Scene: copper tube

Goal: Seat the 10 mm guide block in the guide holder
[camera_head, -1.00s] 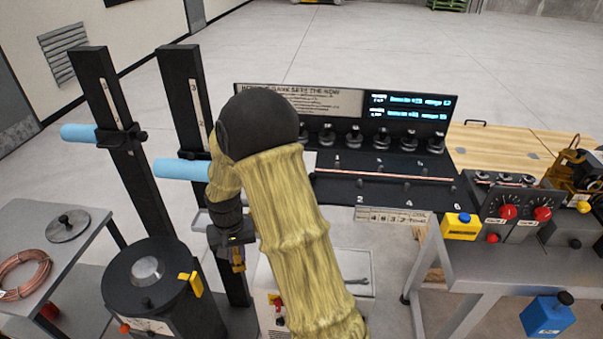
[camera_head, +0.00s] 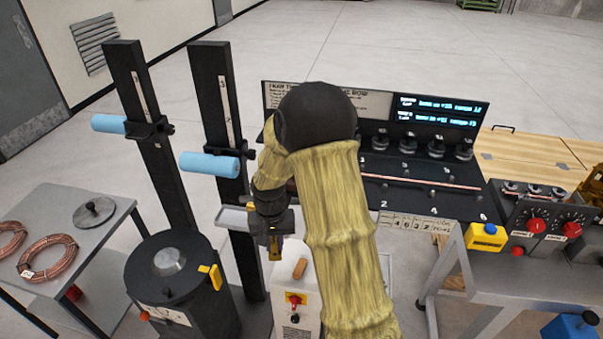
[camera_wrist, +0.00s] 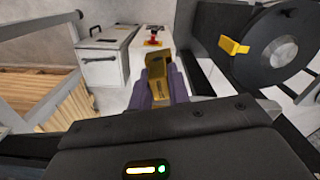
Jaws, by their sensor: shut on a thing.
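My gripper (camera_head: 272,238) hangs at the end of my arm, left of centre in the head view. In the wrist view its purple fingers (camera_wrist: 160,96) are shut on a brass-coloured block (camera_wrist: 160,72), taken as the guide block. A brass-coloured part of the block also shows below the gripper in the head view (camera_head: 274,250). The block is held in the air, apart from the black posts. Its size marking is not readable. I cannot tell which fixture is the guide holder; my arm hides part of the bench.
Two black posts (camera_head: 233,130) with blue rollers (camera_head: 210,164) stand at left, near a black drum (camera_head: 180,285). A white box with a red knob (camera_head: 293,300) is below my gripper. A grey cart (camera_head: 60,205) holds copper coils. The black bench panel (camera_head: 470,205) is at right.

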